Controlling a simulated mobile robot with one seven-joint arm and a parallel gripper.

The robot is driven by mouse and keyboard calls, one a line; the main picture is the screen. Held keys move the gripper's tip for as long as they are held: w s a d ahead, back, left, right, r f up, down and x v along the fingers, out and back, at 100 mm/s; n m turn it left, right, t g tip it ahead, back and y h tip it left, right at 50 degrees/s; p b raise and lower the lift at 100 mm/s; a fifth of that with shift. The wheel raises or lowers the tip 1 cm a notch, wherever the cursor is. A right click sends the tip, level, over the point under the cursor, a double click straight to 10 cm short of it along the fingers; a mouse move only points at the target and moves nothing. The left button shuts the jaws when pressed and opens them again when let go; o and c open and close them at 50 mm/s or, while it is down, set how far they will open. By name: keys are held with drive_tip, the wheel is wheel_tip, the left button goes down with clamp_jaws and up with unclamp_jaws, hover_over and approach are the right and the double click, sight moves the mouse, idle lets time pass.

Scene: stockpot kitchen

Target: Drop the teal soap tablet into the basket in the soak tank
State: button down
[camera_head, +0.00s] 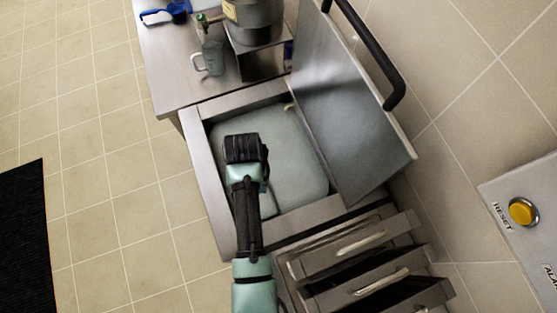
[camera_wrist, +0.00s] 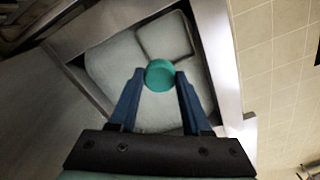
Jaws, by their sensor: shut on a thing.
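The teal soap tablet (camera_wrist: 160,74) is a round disc held between the blue fingertips of my gripper (camera_wrist: 160,82) in the wrist view. The soak tank (camera_head: 300,150) is a steel-rimmed well of pale grey-green liquid, with its lid (camera_head: 350,95) raised. My gripper (camera_head: 243,150) is above the tank in the head view, and the tablet is hidden there. The basket (camera_wrist: 178,35) shows in the wrist view as a dark, rounded-square outline in the liquid, just beyond the tablet. In the head view my arm mostly hides it.
The raised lid with its black handle (camera_head: 385,85) stands along the tank's right side. Several pulled-out drawers (camera_head: 345,250) are below the tank. A glass jug (camera_head: 213,60), a metal pot (camera_head: 255,20) and a blue item (camera_head: 165,14) are on the counter beyond. Open floor lies left.

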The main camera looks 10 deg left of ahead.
drive_tip(key=shift+c, duration=1.4)
unclamp_jaws()
wheel_tip(320, 180, up, 13)
drive_tip(key=p, duration=0.1)
